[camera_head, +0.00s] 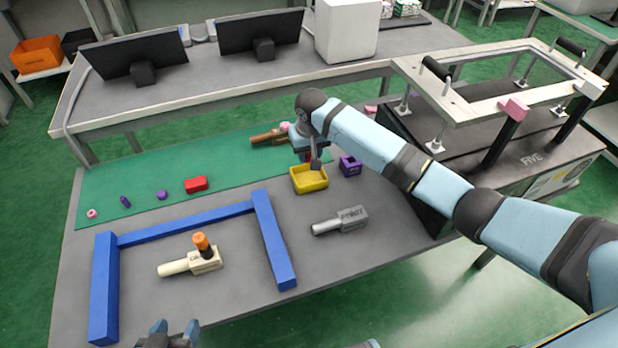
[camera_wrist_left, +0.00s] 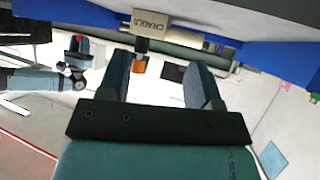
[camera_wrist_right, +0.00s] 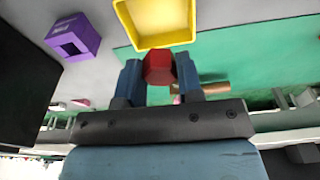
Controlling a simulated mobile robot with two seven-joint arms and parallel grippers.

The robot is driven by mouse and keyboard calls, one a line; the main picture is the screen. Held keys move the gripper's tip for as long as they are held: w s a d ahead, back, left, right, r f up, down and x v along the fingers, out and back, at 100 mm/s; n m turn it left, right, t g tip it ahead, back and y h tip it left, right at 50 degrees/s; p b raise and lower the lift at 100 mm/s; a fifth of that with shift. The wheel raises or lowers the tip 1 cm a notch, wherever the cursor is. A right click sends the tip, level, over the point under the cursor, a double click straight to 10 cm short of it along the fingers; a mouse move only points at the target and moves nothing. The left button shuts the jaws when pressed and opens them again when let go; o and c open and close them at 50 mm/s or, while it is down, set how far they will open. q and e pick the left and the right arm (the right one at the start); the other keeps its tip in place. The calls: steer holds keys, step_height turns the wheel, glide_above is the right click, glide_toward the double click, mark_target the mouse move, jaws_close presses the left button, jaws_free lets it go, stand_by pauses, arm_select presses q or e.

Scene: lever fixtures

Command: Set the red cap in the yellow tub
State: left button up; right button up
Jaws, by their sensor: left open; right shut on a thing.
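The yellow tub (camera_head: 312,187) stands near the middle of the table, by the edge of the green mat. My right gripper (camera_wrist_right: 160,72) is shut on the red cap (camera_wrist_right: 159,66), a dark red faceted piece between its fingertips. In the right wrist view the cap shows close to the rim of the tub (camera_wrist_right: 160,42); I cannot tell whether they touch. In the head view my right gripper (camera_head: 312,160) is at the tub's back side, and the cap is mostly hidden. My left gripper (camera_head: 168,336) is open and empty at the table's front edge.
A purple hollow block (camera_head: 350,166) stands just right of the tub. A red block (camera_head: 196,184) lies on the mat. A blue frame (camera_head: 272,240) surrounds a cream lever fixture (camera_head: 190,263) with an orange knob. A grey lever fixture (camera_head: 341,220) lies in front of the tub.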

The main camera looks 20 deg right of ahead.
glide_above(309, 180)
step_height(309, 180, down, 4)
steer(key=shift+f+b, duration=0.15)
steer(key=shift+b, duration=0.2)
step_height(309, 180, down, 4)
steer(key=shift+s+r+b, duration=0.1)
steer(key=shift+b, duration=0.45)
steer(key=shift+f, duration=0.35)
arm_select(q)
steer(key=shift+w+d+r, duration=0.1)
steer(key=shift+d+r, duration=0.1)
arm_select(e)
steer(key=o, duration=0.7)
steer(key=shift+f, duration=0.1)
arm_select(q)
steer(key=shift+f, duration=0.6)
